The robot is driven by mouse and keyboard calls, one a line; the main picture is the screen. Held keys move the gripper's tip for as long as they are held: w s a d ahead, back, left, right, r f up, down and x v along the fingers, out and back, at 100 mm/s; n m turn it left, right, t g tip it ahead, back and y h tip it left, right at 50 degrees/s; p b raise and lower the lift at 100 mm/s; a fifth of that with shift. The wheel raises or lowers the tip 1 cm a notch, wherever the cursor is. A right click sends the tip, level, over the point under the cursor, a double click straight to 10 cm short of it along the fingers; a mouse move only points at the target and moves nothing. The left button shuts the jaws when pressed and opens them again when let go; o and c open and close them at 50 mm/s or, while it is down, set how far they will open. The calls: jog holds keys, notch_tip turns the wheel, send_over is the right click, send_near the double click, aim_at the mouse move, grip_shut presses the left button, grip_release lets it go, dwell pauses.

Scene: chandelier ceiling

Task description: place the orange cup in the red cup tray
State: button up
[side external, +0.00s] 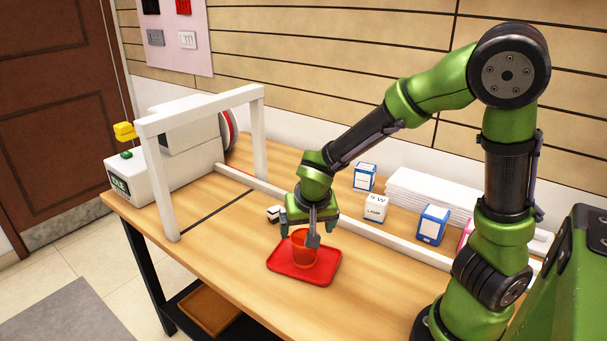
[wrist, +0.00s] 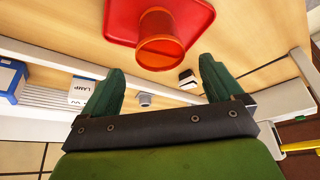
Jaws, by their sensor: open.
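The orange cup (side external: 303,253) stands upright on the red tray (side external: 323,268) on the wooden table. In the wrist view the cup (wrist: 160,28) is at the top middle, with the red tray (wrist: 118,22) around its base. My gripper (side external: 299,232) is just above and beside the cup in the side view, one finger partly covering it. In the wrist view my gripper (wrist: 161,66) is open, its two dark green fingers apart on either side below the cup, with nothing held between them.
Small boxes, such as the lamp box (side external: 375,208) and a blue box (side external: 433,225), stand behind a white rail. A white frame (side external: 155,185) rises at the left. A small black-and-white item (side external: 273,214) lies behind the tray. The table left of the tray is clear.

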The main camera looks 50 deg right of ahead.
jog(key=s+a+r+n+t+y, duration=0.1)
jog(key=s+a+r+n+y, duration=0.1)
jog(key=s+r, duration=0.4)
jog(key=s+a+r+n+t+y, duration=0.2)
jog(key=s+r, duration=0.3)
jog(key=r, duration=0.3)
jog(key=shift+s+a+r+t+y, duration=0.15)
jog(key=shift+s+a+t+y, duration=0.2)
jog(key=shift+y, duration=0.25)
